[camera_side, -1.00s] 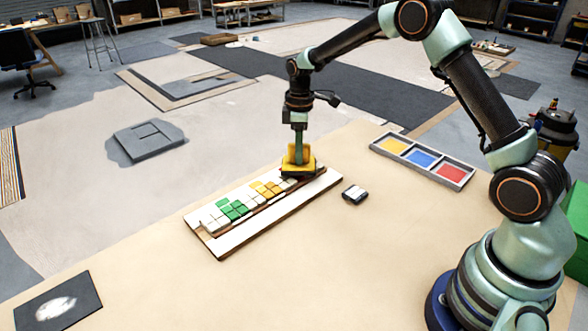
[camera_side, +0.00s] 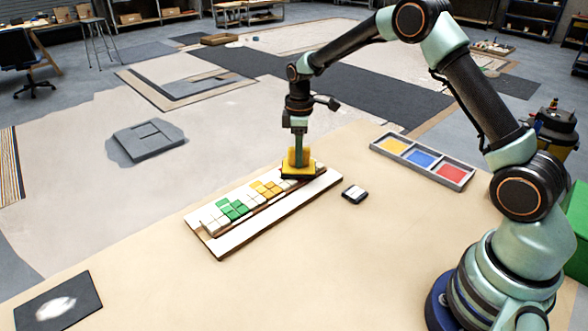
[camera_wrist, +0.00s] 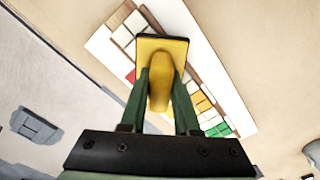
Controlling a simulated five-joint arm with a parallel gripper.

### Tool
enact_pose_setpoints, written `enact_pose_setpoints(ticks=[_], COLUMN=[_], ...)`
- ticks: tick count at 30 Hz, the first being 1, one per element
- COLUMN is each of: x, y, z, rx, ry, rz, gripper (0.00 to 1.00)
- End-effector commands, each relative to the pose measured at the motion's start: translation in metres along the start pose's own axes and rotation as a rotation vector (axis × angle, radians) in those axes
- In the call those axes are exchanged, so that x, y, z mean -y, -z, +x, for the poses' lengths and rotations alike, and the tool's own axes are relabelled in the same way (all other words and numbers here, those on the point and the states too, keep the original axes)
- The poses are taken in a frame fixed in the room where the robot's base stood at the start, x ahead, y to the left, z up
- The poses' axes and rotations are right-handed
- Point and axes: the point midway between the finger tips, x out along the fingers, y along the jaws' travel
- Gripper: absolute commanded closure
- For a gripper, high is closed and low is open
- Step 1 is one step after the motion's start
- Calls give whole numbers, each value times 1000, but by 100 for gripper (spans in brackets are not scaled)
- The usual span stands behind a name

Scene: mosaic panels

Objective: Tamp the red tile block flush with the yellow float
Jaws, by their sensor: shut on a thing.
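The yellow float (camera_side: 298,170) is held upright by its handle in my gripper (camera_side: 299,150), with its dark-edged plate over the far right end of the mosaic panel (camera_side: 228,241). In the wrist view the float (camera_wrist: 175,48) covers part of the tile row, and my gripper (camera_wrist: 160,92) has a finger on each side of the handle. A small piece of the red tile block (camera_wrist: 130,76) shows at the float's left edge; the float hides the rest. White, green and yellow-orange tiles line the panel. I cannot tell whether the plate touches the red block or whether it is flush.
A small black-and-white item (camera_side: 355,193) lies right of the panel. A grey tray (camera_side: 460,184) with yellow, blue and red compartments stands farther right. A dark mat (camera_side: 85,305) with a white patch lies at the front left. The table between is clear.

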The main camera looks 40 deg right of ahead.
Motion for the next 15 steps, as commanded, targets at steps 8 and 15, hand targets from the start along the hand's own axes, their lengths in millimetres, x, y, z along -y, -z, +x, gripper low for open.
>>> enact_pose_setpoints(ticks=[8,15], x=[0,0], y=[0,0], z=[4,4], rx=[0,0], ry=[0,0], rz=[0,0], gripper=[100,100])
